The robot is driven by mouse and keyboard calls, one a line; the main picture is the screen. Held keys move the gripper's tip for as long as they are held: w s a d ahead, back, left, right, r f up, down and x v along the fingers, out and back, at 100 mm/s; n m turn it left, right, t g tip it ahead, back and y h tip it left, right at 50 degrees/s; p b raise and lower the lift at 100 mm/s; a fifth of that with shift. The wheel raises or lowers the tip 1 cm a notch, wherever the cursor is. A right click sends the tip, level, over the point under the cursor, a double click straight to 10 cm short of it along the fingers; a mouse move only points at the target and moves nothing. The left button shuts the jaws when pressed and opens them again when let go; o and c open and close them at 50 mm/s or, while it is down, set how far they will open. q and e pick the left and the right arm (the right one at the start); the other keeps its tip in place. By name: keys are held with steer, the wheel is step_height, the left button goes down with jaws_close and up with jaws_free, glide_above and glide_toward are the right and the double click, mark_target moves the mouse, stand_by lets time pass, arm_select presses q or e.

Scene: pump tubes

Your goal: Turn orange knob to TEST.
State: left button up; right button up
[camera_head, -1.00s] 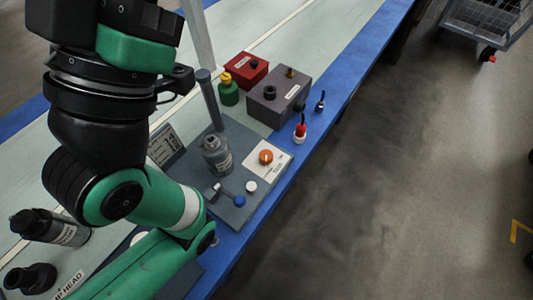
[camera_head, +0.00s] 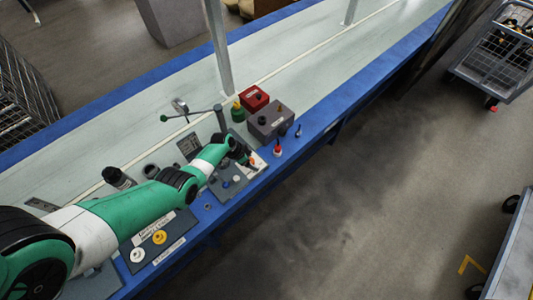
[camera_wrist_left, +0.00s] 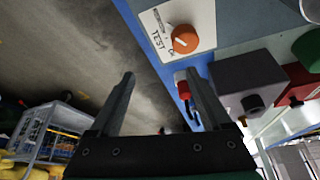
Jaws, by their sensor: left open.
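The orange knob (camera_wrist_left: 185,39) sits on a white label plate (camera_wrist_left: 207,22) in the left wrist view. The plate has printed words, TEST among them, and the knob bears a small pale mark on its left side. My left gripper (camera_wrist_left: 160,78) is open and empty, with its fingertips apart from the knob. In the head view the left arm reaches in from the left and its hand (camera_head: 240,153) is over the panel beside the white plate (camera_head: 262,160). The knob is small and partly covered by the hand there. My right gripper is not in view.
A red-topped probe (camera_head: 277,149) stands close by on the blue bench edge. The bench beyond the boxes is clear.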

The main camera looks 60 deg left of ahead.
arm_select(q)
steer(key=s+a+r+n+p, duration=0.1)
steer(key=s+a+r+p, duration=0.1)
steer(key=s+a+r, duration=0.2)
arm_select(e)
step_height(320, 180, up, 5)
arm_select(q)
steer(key=b+x, duration=1.1)
steer(key=b, duration=0.1)
steer(key=shift+a+f, duration=0.1)
steer(key=shift+a, duration=0.15)
steer(key=shift+w+f+b, duration=0.25)
steer(key=shift+f+b, duration=0.2)
steer(key=shift+b, duration=0.2)
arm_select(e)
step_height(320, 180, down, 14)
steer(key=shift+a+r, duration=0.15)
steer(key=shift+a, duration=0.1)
arm_select(q)
steer(key=shift+r, duration=0.1)
jaws_close()
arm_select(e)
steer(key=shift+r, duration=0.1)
